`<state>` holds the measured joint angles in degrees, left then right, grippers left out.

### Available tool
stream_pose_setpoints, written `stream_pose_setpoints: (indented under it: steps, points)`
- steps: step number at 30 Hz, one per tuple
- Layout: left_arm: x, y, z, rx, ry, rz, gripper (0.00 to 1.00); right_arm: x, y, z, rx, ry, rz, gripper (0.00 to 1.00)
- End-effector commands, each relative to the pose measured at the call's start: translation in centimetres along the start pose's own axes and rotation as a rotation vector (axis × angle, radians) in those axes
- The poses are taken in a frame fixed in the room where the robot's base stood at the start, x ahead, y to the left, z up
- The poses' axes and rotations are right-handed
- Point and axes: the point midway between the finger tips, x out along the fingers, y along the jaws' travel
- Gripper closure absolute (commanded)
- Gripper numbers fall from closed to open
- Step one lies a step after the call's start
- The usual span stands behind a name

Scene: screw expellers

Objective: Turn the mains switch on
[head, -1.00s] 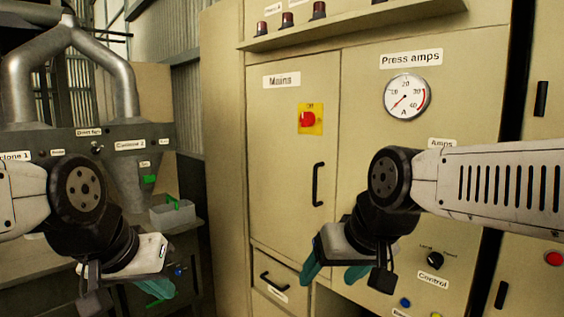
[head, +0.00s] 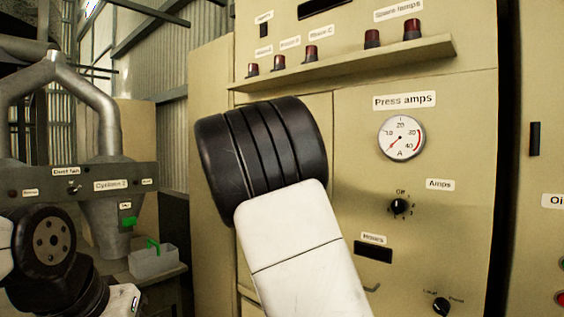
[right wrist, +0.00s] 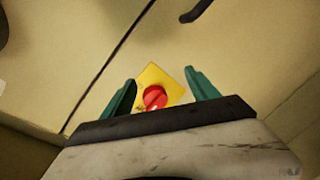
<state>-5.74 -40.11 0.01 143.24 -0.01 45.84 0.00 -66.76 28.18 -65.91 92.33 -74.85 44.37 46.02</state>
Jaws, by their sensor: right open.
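The mains switch is a red rotary knob (right wrist: 155,97) on a yellow plate (right wrist: 152,74), mounted on the beige cabinet. In the right wrist view the knob sits between the teal fingers of my right gripper (right wrist: 160,93), which is open. The fingers stand apart on both sides of the plate, and I cannot tell how far they are from the panel. In the head view my right arm hides the switch, the Mains label and the right gripper. My left gripper's housing (head: 124,299) shows at the lower left; its fingers are out of frame.
A lamp shelf (head: 345,63) juts out above my right arm. To the right are the press amps meter (head: 402,138) and the amps knob (head: 399,206). A dark door handle (right wrist: 196,11) shows at the top of the wrist view. A grey cyclone unit (head: 100,185) stands at left.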

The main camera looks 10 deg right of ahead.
Motion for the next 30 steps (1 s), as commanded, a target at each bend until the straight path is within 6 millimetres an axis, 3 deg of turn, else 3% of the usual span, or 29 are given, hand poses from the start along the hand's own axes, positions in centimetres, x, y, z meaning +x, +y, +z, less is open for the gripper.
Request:
stream_pose_setpoints:
  steps: [1, 3, 6, 19, 30]
  points:
    - [0.0, 0.0, 0.0, 0.000, 0.000, 0.000, 1.00, -1.2, 0.5, -2.2, -0.014, 0.048, 0.043, 0.31]
    - [0.0, 0.0, 0.0, 0.000, 0.000, 0.000, 1.00, -2.2, 1.3, -3.9, -0.021, 0.088, 0.082, 0.31]
    - [0.0, 0.0, 0.0, 0.000, 0.000, 0.000, 1.00, -2.5, 1.8, -4.9, -0.025, 0.110, 0.107, 0.31]
    - [0.0, 0.0, 0.0, 0.000, 0.000, 0.000, 1.00, 3.6, 2.4, -5.5, -0.025, 0.109, 0.106, 0.31]
    - [0.0, 0.0, 0.0, 0.000, 0.000, 0.000, 1.00, 5.0, 2.4, -5.7, -0.026, 0.110, 0.103, 0.31]
